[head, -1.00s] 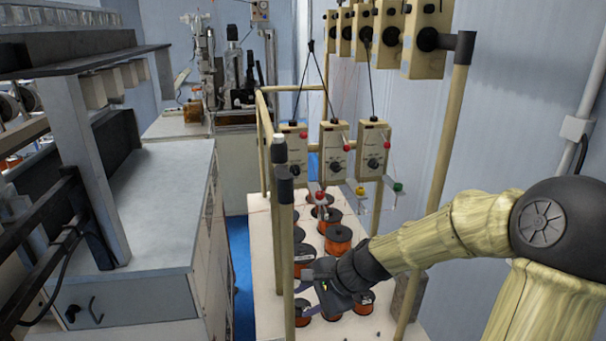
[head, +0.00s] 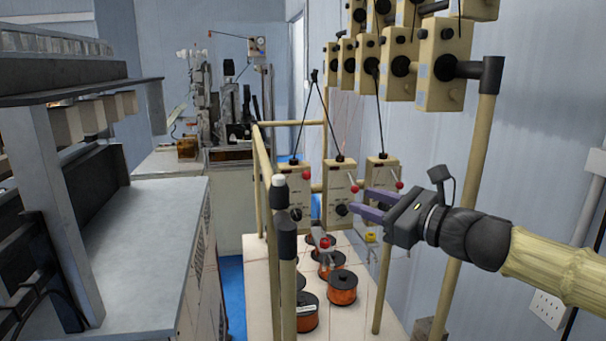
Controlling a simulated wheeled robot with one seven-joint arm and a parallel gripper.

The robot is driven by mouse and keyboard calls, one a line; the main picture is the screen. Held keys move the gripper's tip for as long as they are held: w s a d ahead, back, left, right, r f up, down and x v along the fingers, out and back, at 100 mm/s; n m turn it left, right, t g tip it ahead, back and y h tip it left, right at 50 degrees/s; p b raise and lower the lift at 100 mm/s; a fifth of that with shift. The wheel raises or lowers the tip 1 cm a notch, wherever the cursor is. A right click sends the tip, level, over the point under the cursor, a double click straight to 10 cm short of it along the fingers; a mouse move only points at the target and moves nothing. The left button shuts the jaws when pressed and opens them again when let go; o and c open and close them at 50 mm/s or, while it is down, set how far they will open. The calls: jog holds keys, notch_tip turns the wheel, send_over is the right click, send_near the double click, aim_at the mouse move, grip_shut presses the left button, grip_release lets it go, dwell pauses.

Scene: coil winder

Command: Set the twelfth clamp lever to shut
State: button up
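Three cream tensioner boxes hang in a row: left (head: 290,193), middle (head: 338,180) and right (head: 378,170). Each has a small lever with a red knob: left (head: 307,175), middle (head: 354,188) and right (head: 399,186). I cannot tell which lever is the twelfth; no numbers are readable. My gripper (head: 358,201) points left, its two purple fingers apart with nothing seen between them. The fingers overlap the middle and right boxes in the head view, close to the middle red knob; contact cannot be told. They hide part of the right box.
More boxes (head: 440,65) hang above on the frame. Posts (head: 287,270) and (head: 478,140) stand at either side. Copper spools (head: 342,288) sit on the pale table (head: 375,318) below. A grey-topped cabinet (head: 140,230) stands left, with a blue floor strip beside it.

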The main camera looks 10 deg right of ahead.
jog(key=shift+s+d+r, duration=0.1)
jog(key=shift+d+r, duration=0.1)
jog(key=shift+r, duration=0.3)
jog(key=b, duration=0.2)
send_near(309, 176)
jog(key=x, duration=0.4)
jog(key=shift+x, duration=3.65)
jog(key=shift+s+d, duration=0.1)
jog(key=shift+s, duration=0.1)
jog(key=shift+w, duration=0.1)
grip_shut()
